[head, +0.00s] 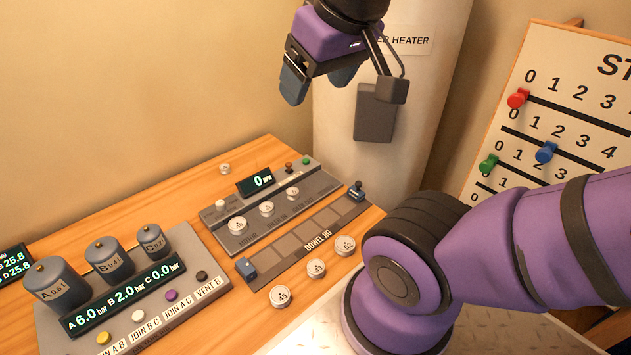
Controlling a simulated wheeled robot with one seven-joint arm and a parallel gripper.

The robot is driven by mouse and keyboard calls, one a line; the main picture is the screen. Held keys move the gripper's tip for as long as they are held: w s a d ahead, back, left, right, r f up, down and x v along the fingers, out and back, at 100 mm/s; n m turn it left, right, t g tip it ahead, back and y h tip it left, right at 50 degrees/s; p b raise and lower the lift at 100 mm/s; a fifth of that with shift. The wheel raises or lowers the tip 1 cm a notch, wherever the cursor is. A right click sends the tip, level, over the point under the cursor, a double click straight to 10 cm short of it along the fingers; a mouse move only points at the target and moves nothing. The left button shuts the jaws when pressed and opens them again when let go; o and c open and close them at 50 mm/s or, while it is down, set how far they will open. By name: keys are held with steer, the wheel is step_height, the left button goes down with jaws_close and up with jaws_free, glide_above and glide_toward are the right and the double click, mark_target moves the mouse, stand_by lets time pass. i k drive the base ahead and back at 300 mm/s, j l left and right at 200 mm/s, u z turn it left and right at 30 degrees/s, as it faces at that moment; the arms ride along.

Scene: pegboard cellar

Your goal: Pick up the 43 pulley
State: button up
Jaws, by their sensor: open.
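Several small pale round discs with dark markings look like the pulleys. Three lie on the wooden bench in front of the dowel jig: a left disc (281,296), a middle disc (316,268) and a right disc (345,245). Three more sit on the grey panel with the RPM display: one at its left (238,226), one in its middle (267,209) and one at its right (292,193). Their numbers are too small to read surely, so I cannot tell which is the 43 pulley. My gripper (318,82) is open and empty, high above the back of the bench.
The dowel jig (290,248) lies between the RPM panel (215,213) and the front discs. A panel with three dark tanks (58,285) stands at the left. The water heater (418,80) stands behind, and a numbered peg board (560,65) leans at the right.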

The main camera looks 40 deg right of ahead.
mark_target(316, 267)
steer(key=k+j, duration=0.7)
steer(key=k, duration=0.15)
steer(key=j+z, duration=0.05)
